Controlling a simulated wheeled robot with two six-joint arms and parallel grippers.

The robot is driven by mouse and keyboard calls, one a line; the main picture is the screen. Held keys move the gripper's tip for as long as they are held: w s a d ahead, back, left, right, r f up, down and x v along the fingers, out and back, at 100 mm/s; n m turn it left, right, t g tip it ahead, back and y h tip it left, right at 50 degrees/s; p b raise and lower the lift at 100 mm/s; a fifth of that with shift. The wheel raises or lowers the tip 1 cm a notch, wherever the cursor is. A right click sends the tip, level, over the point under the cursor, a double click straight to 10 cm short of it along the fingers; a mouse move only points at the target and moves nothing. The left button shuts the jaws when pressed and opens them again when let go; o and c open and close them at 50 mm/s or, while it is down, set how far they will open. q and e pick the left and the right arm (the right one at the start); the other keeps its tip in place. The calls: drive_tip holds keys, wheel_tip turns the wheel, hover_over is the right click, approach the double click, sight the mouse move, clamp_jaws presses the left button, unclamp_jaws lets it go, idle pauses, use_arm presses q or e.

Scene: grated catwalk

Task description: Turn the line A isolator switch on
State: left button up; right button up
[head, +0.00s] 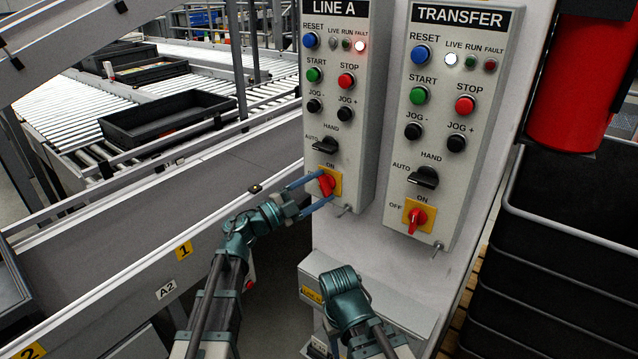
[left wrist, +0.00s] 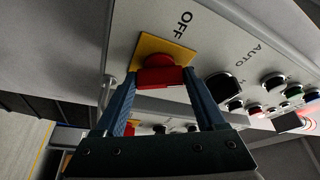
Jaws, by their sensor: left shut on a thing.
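The line A isolator switch (head: 326,184) is a red rotary handle on a yellow plate at the bottom of the LINE A panel (head: 349,199). My left gripper (head: 328,188) reaches it from the left, with one blue finger above and one below the handle, and is shut on it. In the left wrist view the red handle (left wrist: 160,75) sits between the fingers, and the yellow plate and OFF label show beyond. The ON label shows above the plate in the head view. The fingers partly cover the handle, so its exact angle is unclear. My right gripper's fingers do not show.
The TRANSFER panel (head: 449,130), with its own red isolator (head: 417,220), stands close on the right. The LINE A fault lamp (head: 360,46) is lit. A small toggle (head: 344,210) sticks out below the switch. Black crates (head: 570,235) stand at right; conveyors (head: 110,235) fill the left.

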use_arm(q)
drive_tip(key=m+p, duration=0.1)
drive_tip(key=m, duration=0.1)
drive_tip(key=m+g+y+p, duration=0.1)
drive_tip(key=m+p, duration=0.1)
drive_tip(key=m, duration=0.1)
drive_tip(key=shift+r+m+g+y+p, duration=0.25)
drive_tip(key=shift+m+g+y+p, duration=0.05)
drive_tip(key=shift+f, duration=0.1)
idle(0.4)
drive_tip(key=o, duration=1.3)
drive_tip(key=v, duration=1.4)
drive_tip(key=shift+w, duration=0.1)
